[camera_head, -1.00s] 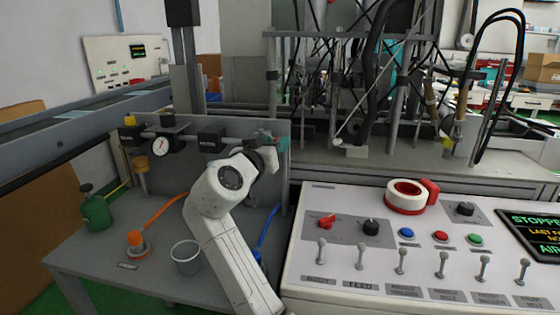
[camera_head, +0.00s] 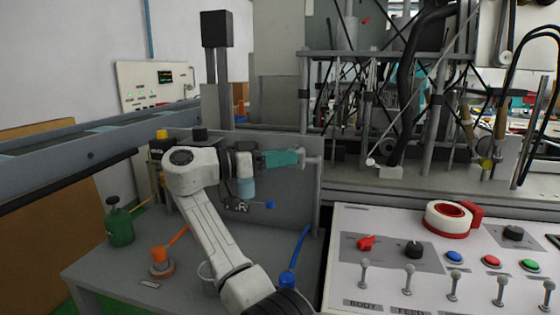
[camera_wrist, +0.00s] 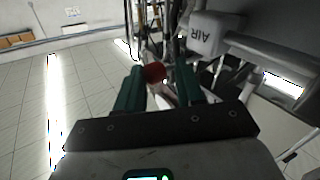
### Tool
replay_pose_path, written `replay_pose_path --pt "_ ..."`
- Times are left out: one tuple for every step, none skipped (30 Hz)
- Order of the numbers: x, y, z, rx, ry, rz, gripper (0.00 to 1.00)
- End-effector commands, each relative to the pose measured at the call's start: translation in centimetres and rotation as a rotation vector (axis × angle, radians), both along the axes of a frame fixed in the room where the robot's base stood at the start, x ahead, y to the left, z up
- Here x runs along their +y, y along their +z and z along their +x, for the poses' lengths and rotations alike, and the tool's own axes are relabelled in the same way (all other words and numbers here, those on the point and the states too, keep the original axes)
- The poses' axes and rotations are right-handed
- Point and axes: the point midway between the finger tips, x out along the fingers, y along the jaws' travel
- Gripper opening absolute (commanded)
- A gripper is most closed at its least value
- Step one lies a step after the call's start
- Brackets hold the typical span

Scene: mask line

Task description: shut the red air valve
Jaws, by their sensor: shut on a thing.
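My gripper (camera_head: 280,158) has teal fingers and stands at the upright grey panel at the back of the bench, pointing right in the head view. In the wrist view, my gripper (camera_wrist: 158,88) has its fingers either side of the red air valve's knob (camera_wrist: 153,72). They are shut on it. A grey block marked AIR (camera_wrist: 212,35) sits just beside the knob. In the head view the red knob is hidden by my fingers, so how far the valve is turned cannot be told there.
A control panel (camera_head: 395,285) with switches and a tape roll (camera_head: 449,218) is at right.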

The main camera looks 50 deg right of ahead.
Motion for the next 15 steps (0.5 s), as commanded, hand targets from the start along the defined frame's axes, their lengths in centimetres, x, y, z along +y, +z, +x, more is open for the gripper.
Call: replay_pose_path --pt "-0.49 -0.05 -0.29 -0.003 -0.022 0.005 0.00" --pt "-0.50 -0.05 -0.29 -0.003 -0.027 0.005 0.00" --pt "-0.50 -0.06 -0.30 -0.003 -0.034 0.005 0.00" --pt "-0.50 -0.08 -0.32 -0.003 -0.038 0.005 0.00" --pt "-0.50 -0.10 -0.32 -0.003 -0.041 0.006 0.00" --pt "-0.50 -0.11 -0.31 -0.003 -0.044 0.006 0.00" --pt "-0.51 -0.12 -0.31 -0.002 -0.045 0.006 0.00" --pt "-0.52 -0.13 -0.31 -0.002 -0.046 0.006 0.00" --pt "-0.52 -0.13 -0.31 -0.002 -0.047 0.006 0.00" --pt "-0.53 -0.14 -0.30 -0.001 -0.047 0.008 0.00" --pt "-0.53 -0.14 -0.30 -0.001 -0.047 0.008 0.00" --pt "-0.54 -0.15 -0.30 -0.001 -0.046 0.008 0.00" --pt "-0.53 -0.16 -0.30 -0.001 -0.046 0.008 0.00" --pt "-0.55 -0.16 -0.29 -0.001 -0.046 0.008 0.00" --pt "-0.55 -0.16 -0.29 -0.001 -0.045 0.008 0.00"
